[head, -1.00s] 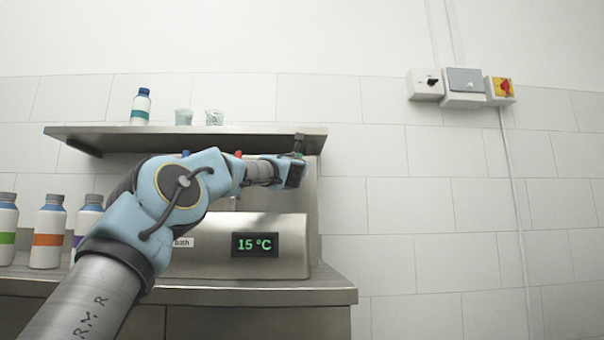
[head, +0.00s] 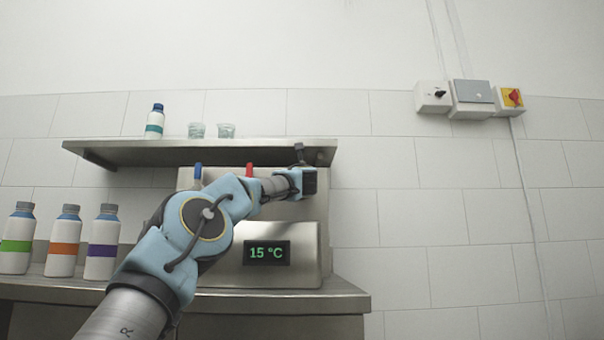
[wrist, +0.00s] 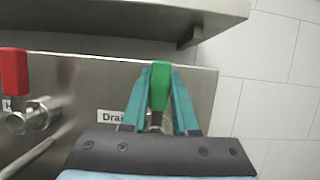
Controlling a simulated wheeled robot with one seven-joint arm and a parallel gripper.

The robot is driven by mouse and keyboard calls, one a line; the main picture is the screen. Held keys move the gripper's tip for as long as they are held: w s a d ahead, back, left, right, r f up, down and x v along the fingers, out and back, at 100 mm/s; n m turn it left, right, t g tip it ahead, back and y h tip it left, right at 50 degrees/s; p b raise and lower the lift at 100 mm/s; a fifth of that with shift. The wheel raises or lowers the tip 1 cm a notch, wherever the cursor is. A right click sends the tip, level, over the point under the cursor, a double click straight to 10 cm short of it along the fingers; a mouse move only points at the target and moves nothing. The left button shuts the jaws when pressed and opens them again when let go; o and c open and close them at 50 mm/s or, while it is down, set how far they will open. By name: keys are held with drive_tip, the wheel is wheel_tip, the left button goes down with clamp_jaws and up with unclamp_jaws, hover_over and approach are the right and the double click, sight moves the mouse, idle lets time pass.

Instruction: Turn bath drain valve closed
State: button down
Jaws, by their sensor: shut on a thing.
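The bath drain valve has a green handle (wrist: 160,82), seen in the wrist view at the right of the steel panel. A partly covered label beginning "Dra" (wrist: 113,117) is beside it. The handle stands upright. My gripper (wrist: 161,74) has its teal fingers on both sides of the green handle and is shut on it. The fingers and palm hide the valve's lower body. In the head view my wrist (head: 308,182) covers the drain valve.
A red-handled valve (wrist: 15,75) is left of the drain valve; a blue handle (head: 197,172) is further left. A steel shelf (head: 230,153) overhangs the panel closely. The display (head: 266,253) reads 15 °C. Bottles (head: 62,240) stand on the counter at left.

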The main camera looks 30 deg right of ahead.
drive_tip(key=shift+w, duration=0.1)
drive_tip(key=c, duration=0.7)
unclamp_jaws()
drive_tip(key=shift+b+v, duration=3.05)
drive_tip(key=shift+v, duration=2.45)
